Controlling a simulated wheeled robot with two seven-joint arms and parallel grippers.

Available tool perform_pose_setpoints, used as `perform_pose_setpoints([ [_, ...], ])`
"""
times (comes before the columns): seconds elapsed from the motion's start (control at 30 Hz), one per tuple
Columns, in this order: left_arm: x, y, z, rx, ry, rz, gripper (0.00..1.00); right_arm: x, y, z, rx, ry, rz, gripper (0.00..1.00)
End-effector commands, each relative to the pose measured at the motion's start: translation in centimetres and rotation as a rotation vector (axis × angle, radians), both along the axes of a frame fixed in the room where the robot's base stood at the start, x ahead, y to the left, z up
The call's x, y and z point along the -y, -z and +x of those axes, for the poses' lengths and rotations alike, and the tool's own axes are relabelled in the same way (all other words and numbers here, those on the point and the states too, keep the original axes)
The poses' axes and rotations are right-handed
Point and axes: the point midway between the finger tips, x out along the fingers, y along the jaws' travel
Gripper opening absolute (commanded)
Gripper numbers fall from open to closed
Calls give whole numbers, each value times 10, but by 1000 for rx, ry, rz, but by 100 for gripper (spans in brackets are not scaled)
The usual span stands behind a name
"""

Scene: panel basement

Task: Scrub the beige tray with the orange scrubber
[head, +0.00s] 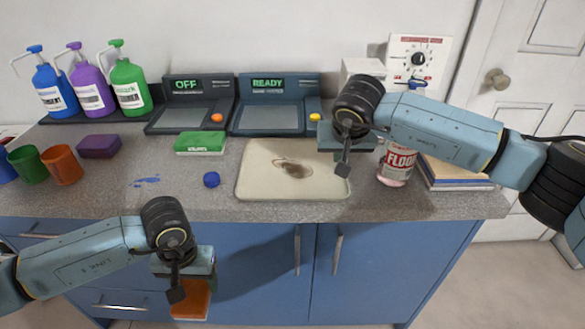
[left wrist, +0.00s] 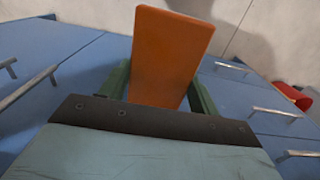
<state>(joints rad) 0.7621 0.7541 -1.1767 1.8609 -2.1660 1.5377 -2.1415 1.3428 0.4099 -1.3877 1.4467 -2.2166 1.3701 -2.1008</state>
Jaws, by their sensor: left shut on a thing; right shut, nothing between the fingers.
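The beige tray (head: 255,184) lies on the grey counter, with a brown stain (head: 292,168) in its middle. My left gripper (head: 183,290) is shut on the orange scrubber (head: 193,303) and holds it in front of the blue cabinet, below the counter edge. The scrubber also fills the middle of the left wrist view (left wrist: 168,58). My right gripper (head: 342,168) is shut and empty, over the right edge of the tray. Its arm hides part of the tray's right back corner.
A blue cap (head: 211,179) and a blue smear (head: 147,181) lie left of the tray. A green box (head: 200,144), purple block (head: 99,146) and orange cup (head: 62,165) stand further left. Two scale-like devices (head: 190,118) (head: 268,117) are behind. A floor-cleaner bottle (head: 397,165) and books (head: 455,172) stand right.

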Motion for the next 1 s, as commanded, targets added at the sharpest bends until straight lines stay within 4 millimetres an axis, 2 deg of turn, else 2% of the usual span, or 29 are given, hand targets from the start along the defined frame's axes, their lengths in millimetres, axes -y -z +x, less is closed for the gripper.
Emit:
perform_pose_setpoints([
  [0.57,0,9,0,1,0,0,43,0,12,0,0,0,-1,0],
  [0.77,0,5,0,0,0,0,43,0,6,0,0,0,-1,0],
  [1.0,0,-6,0,1,0,0,43,0,-13,0,2,0,-1,0],
])
